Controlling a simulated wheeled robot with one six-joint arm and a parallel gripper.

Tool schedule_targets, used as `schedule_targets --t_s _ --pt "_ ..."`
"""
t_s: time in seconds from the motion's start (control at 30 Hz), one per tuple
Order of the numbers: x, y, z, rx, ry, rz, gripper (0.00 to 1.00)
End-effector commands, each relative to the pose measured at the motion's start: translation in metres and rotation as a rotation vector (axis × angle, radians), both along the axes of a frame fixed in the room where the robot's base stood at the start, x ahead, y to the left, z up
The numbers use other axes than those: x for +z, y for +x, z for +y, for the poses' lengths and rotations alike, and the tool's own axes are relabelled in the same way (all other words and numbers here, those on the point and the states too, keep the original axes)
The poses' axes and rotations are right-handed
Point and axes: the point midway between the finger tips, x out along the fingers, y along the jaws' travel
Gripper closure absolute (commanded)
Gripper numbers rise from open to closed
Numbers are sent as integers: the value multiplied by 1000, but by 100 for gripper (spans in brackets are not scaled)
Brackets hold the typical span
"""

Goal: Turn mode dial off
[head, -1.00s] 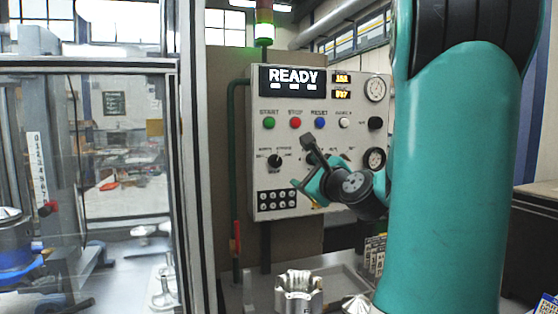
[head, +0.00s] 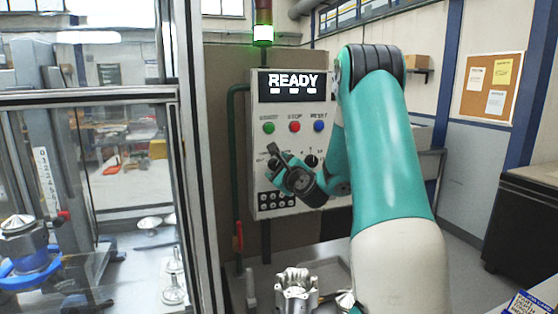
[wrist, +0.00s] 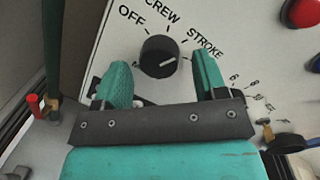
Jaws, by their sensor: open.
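The mode dial (wrist: 160,56) is a round black knob on the pale panel, with OFF, a partly cut-off label ending in CREW, and STROKE printed around it. Its white mark points right, on the STROKE side and away from OFF. My gripper (wrist: 160,62) is open, with one teal finger on the dial's left and one on its right. The dial shows in the gap beyond the fingertips, and no contact is visible. In the head view my gripper (head: 277,157) is in front of the panel and mostly hides the dial.
The control panel (head: 262,120) has green (head: 269,128), red (head: 295,126) and blue (head: 320,126) buttons above the dial. Another dark knob (head: 311,161) is to the right. A glazed enclosure (head: 125,95) stands left. A metal housing (head: 296,291) sits below on the bench.

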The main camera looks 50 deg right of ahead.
Motion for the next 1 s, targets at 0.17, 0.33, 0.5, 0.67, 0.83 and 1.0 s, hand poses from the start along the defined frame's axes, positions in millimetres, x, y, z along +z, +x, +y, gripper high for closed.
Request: schedule_targets --t_s 0.17,0.33,0.5,0.67,0.83,1.0 --pt "0 5 -2 1 1 -1 34" --pt "0 4 -2 1 1 -1 34" --pt "0 4 -2 1 1 -1 71" --pt "0 4 -2 0 0 0 84" --pt "0 4 -2 1 -16 10 84" --pt "0 4 -2 1 -70 43 84"
